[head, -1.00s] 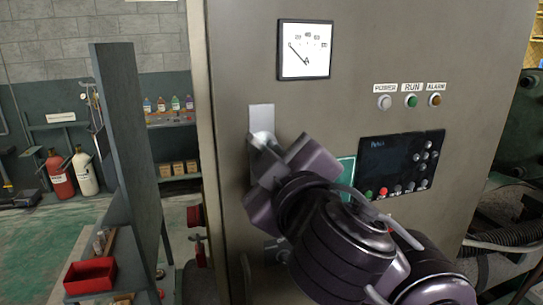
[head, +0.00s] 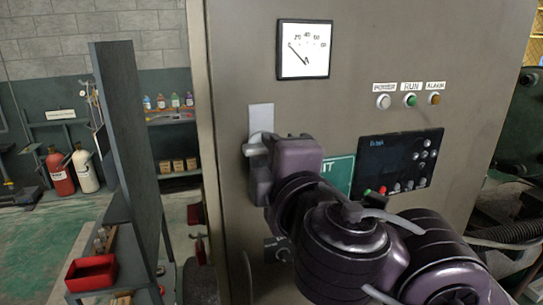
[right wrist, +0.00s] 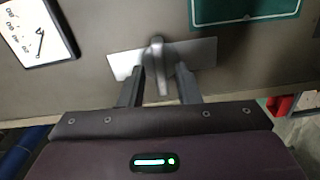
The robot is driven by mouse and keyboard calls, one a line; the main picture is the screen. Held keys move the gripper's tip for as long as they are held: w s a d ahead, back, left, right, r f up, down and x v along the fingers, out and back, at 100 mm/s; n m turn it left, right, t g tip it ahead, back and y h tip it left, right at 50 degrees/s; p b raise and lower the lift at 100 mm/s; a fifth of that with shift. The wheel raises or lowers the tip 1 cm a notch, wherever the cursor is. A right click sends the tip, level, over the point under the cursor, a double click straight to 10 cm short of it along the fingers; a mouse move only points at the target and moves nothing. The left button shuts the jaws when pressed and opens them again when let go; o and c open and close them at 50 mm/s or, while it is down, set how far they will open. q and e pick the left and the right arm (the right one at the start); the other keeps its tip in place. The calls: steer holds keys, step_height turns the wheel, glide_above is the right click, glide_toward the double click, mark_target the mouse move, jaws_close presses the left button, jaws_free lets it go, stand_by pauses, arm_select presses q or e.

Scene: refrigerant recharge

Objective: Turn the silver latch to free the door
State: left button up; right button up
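The silver latch is on the grey cabinet door (head: 350,95). Its upright plate (head: 261,118) shows above my right gripper (head: 258,165) in the head view, and a short silver handle part (head: 256,149) sticks out to the left. In the right wrist view the plate (right wrist: 192,52) lies crosswise and the handle (right wrist: 158,62) stands across it. My right gripper's two fingers (right wrist: 160,90) are on either side of the handle, apart, with small gaps visible. The gripper hides part of the latch in the head view. My left gripper is not in view.
A gauge (head: 304,50) is above the latch. A green sign (head: 340,172) and a control panel (head: 400,160) are to the right of it, partly behind my right arm. A shelf stand (head: 130,140) with a red bin (head: 91,272) stands at left.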

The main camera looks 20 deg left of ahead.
steer(key=shift+s, duration=0.1)
steer(key=p+v, duration=0.4)
steer(key=v, duration=0.5)
stand_by(0.4)
